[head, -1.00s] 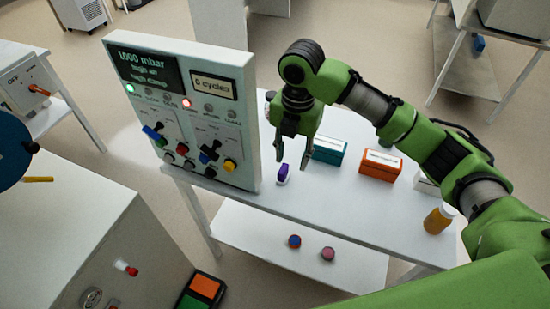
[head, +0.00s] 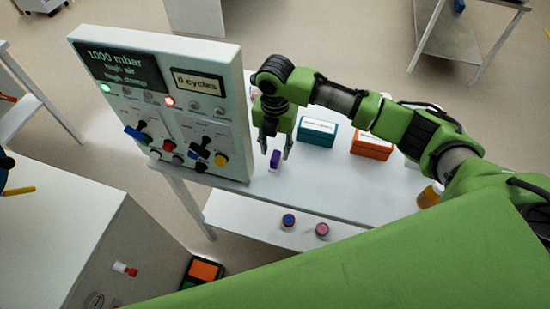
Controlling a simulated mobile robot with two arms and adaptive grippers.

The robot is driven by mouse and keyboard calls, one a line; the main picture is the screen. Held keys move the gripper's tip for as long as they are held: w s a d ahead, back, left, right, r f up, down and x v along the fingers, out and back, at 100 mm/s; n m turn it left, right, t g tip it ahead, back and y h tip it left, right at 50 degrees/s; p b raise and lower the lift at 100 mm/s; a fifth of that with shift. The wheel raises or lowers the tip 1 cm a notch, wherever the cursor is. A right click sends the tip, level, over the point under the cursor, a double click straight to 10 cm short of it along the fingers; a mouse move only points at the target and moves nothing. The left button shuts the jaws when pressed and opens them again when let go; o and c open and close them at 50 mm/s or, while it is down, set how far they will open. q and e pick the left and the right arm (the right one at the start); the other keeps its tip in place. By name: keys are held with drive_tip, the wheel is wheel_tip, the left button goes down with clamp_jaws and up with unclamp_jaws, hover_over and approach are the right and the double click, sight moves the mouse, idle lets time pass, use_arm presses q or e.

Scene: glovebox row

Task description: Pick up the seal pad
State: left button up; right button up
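A small purple piece with a pale base (head: 275,160), which looks like the seal pad, stands on the white table (head: 330,190) just right of the control panel. My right gripper (head: 276,150) points down over it. Its two fingers are apart, with the purple piece showing between or just behind the fingertips. I cannot tell whether either finger touches it. My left gripper is not in view.
The upright control panel (head: 220,120) with knobs and levers stands close left of the gripper. Two small round pieces (head: 289,220) (head: 322,229) lie on the lower shelf.

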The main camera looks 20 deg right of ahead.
sight(276, 154)
wheel_tip(276, 154, down, 2)
drive_tip(key=shift+s+d+f+p, duration=0.15)
drive_tip(key=shift+f+p, duration=0.1)
drive_tip(key=shift+p, duration=0.2)
drive_tip(key=shift+f, duration=0.65)
clamp_jaws()
drive_tip(key=shift+r, duration=0.35)
wheel_tip(276, 154, up, 2)
drive_tip(key=shift+b, duration=0.3)
use_arm(q)
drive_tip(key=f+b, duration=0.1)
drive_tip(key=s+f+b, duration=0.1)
drive_tip(key=b, duration=0.1)
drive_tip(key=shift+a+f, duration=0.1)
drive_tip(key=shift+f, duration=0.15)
use_arm(e)
drive_tip(key=s+a+r, duration=0.4)
drive_tip(key=s+r, duration=0.6)
drive_tip(key=s, duration=0.3)
drive_tip(key=shift+s+r, duration=0.15)
drive_tip(key=shift+s, duration=0.05)
